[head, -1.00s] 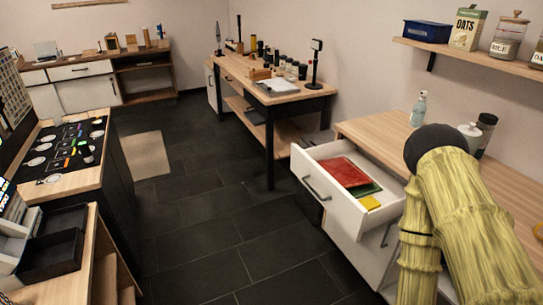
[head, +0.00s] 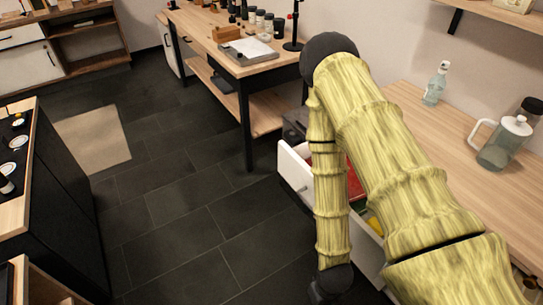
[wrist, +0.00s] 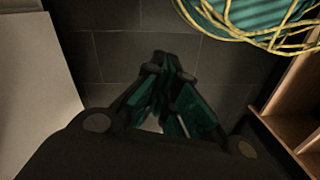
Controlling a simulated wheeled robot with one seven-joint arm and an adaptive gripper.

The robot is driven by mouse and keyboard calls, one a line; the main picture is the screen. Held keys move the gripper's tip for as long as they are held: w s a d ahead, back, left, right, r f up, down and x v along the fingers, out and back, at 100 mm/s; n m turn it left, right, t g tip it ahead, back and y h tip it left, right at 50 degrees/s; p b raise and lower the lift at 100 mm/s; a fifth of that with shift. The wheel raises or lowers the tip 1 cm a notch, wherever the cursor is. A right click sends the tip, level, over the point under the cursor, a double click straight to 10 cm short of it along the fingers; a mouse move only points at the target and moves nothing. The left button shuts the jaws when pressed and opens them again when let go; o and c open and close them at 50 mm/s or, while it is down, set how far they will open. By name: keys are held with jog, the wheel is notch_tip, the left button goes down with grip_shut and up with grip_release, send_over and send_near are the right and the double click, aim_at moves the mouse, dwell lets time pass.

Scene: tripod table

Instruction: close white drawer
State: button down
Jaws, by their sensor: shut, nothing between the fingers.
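The white drawer (head: 292,176) stands open below the right wooden counter in the head view. A red item (head: 355,186) and a yellow item (head: 375,225) lie inside it. My arm crosses in front and hides much of the drawer and its contents. My arm's lower end hangs at the drawer's near side, and the fingers cannot be made out there. In the wrist view my gripper (wrist: 171,62) is shut and empty, above the dark floor. A pale flat panel (wrist: 35,85) is at the left of that view; I cannot tell if it is the drawer.
The counter (head: 445,135) holds a clear bottle (head: 435,84) and a glass jug (head: 503,143). A worktable (head: 235,55) stands behind the drawer. A dark-sided cabinet (head: 60,190) is at the left. Tiled floor (head: 190,210) between is free. Wooden shelving (wrist: 298,105) is at the wrist view's right.

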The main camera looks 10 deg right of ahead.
jog(key=w+a+r+n, duration=0.4)
jog(key=w+n, duration=0.2)
jog(key=w, duration=0.4)
jog(key=w+a+r+n, duration=0.4)
jog(key=w+a+n, duration=0.1)
jog(key=w, duration=0.5)
jog(key=w+a+r+n+t+h, duration=0.25)
jog(key=w+r+n+h, duration=0.25)
jog(key=w+r+n, duration=1)
jog(key=w+d+f+m+p, duration=0.2)
jog(key=w+d+f+m, duration=0.1)
jog(key=w+d+m, duration=0.2)
jog(key=shift+w+d+g, duration=0.35)
jog(key=shift+w+d, duration=0.05)
jog(key=shift+d, duration=0.6)
jog(key=shift+d, duration=0.1)
